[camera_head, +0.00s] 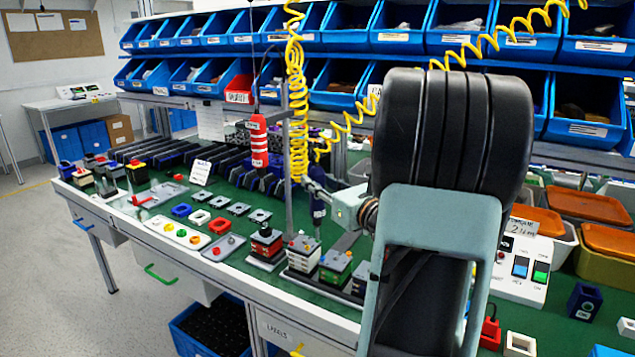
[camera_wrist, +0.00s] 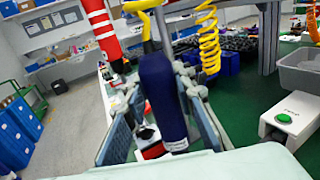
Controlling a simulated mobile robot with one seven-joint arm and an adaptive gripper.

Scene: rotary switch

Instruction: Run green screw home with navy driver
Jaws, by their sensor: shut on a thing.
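The navy driver (camera_head: 318,211) hangs upright below a yellow coiled cord, in front of a grey post. My gripper (camera_head: 330,202) is shut around its body from the right. In the wrist view the navy driver (camera_wrist: 162,95) stands between my two fingers, with a yellow hook at its top. Its lower tip is hidden behind my gripper's edge. Below it in the head view, several small switch stacks stand on the green bench, one with green layers (camera_head: 335,265). I cannot make out the green screw for certain.
A red driver (camera_head: 258,140) hangs left of the post (camera_head: 290,160); it also shows in the wrist view (camera_wrist: 103,28). A white tray (camera_head: 178,233) with coloured buttons lies on the green bench. A white switch box (camera_head: 520,270) stands right of my arm. Blue bins line the back.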

